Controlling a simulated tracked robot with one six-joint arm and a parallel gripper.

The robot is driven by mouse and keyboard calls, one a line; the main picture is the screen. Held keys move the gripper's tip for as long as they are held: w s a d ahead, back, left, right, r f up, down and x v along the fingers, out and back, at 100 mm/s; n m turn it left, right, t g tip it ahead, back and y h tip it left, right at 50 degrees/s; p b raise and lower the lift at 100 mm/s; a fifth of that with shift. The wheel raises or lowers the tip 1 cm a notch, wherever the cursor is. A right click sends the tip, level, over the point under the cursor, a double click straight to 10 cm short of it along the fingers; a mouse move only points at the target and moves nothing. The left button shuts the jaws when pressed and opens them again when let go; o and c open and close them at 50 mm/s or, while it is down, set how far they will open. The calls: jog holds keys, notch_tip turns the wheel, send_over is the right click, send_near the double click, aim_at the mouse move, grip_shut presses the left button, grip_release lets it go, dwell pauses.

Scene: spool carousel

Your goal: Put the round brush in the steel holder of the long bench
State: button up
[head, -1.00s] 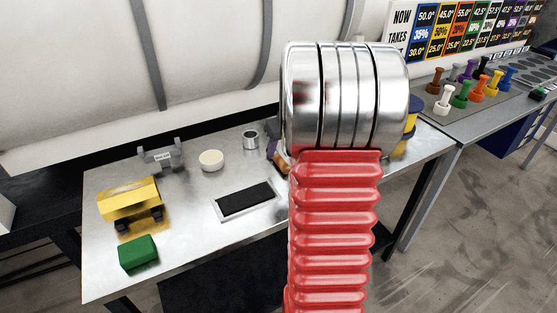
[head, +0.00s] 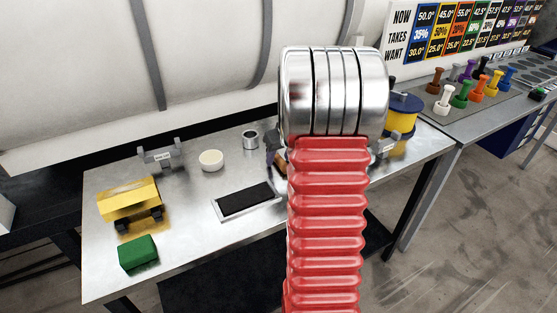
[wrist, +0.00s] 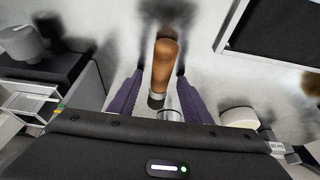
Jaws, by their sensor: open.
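The brush has a brown wooden handle (wrist: 165,62) and a metal band, and shows in the wrist view between my fingers. In the head view only a small brown part of it (head: 281,170) shows beside my arm; its bristles cannot be made out. My gripper (wrist: 160,76) is open, with one purple finger on each side of the handle and gaps visible. A small steel cup (head: 250,139), which looks like the steel holder, stands on the long bench (head: 190,238) behind the brush. In the wrist view, a steel cylinder (wrist: 171,114) shows just beyond the handle.
On the bench are a cream round dish (head: 211,160), a black-padded tray (head: 245,200), a yellow block-like object (head: 130,198), a green block (head: 138,252) and a grey bracket (head: 160,156). A blue-and-yellow spool (head: 402,115) stands at the right end. Colored pegs stand on the farther bench.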

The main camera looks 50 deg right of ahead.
jog(key=shift+c, duration=0.4)
grip_shut()
notch_tip(320, 180, up, 10)
dwell(0.7)
dwell(0.4)
